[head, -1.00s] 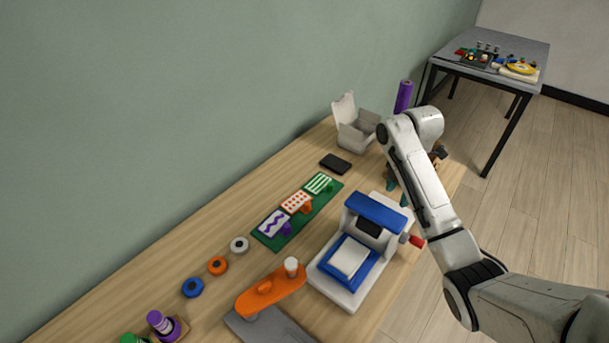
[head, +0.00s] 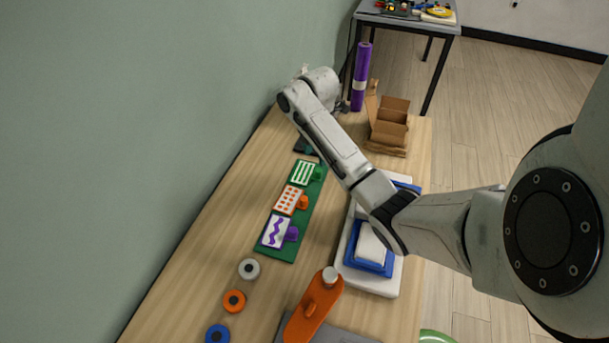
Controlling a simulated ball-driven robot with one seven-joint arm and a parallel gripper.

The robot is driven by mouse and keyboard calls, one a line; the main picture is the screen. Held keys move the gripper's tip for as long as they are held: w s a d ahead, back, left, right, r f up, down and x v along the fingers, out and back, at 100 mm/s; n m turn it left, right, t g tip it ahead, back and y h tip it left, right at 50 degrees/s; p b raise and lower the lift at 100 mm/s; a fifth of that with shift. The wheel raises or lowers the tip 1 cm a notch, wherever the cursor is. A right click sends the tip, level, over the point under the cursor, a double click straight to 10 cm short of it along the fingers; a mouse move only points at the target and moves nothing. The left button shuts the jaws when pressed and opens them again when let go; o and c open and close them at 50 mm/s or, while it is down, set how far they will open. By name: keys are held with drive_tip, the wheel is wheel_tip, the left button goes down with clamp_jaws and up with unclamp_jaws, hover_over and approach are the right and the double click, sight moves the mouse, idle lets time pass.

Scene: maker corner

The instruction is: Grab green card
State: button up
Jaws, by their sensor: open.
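The green card (head: 302,174), white with green stripes and a green knob (head: 318,172) at its right, sits at the far end of a green strip (head: 281,250) on the workbench. The orange-dotted card (head: 288,200) and the purple wavy card (head: 275,231) follow it nearer to me on the same strip.
A blue and white press (head: 385,282) stands right of the strip, partly behind my arm. A cardboard box (head: 390,125) and a purple roll (head: 361,77) are at the far end. An orange tool (head: 312,308) and several rings, one grey (head: 249,269), lie nearer. Bench is clear left of the strip.

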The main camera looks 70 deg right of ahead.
sight(319, 170)
drive_tip(key=shift+f, duration=0.85)
drive_tip(key=f, duration=0.2)
drive_tip(key=s+f, duration=0.1)
drive_tip(key=f, duration=0.1)
drive_tip(key=shift+d+f+p, duration=0.2)
drive_tip(key=shift+f+p, duration=0.1)
drive_tip(key=shift+p, duration=0.05)
drive_tip(key=shift+f, duration=0.4)
clamp_jaws()
